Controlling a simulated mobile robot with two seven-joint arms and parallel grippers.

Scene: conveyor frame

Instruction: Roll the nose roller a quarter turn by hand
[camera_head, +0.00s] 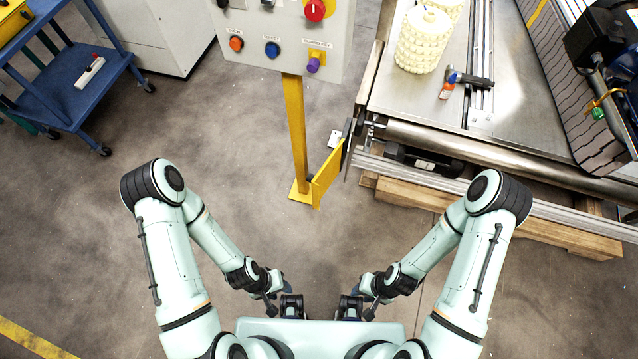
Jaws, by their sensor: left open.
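The nose roller (480,149) is a long grey metal cylinder across the near end of the conveyor frame (400,100), on the right in the head view. It runs from a bracket at its left end toward the right edge of the picture. My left gripper (291,307) is low in the middle of the view, over the floor close to my body, open and well apart from the roller. My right gripper (350,307) is beside it at about the same height, also apart from the roller. Its fingers are too small and dark to read.
On the conveyor bed stand cream, knobbly stacked parts (424,40) and a hammer-like tool (470,79). A control panel (280,35) on a yellow post (296,130) stands left of the roller. A wooden pallet (540,233) lies beneath. A blue cart (75,90) is far left.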

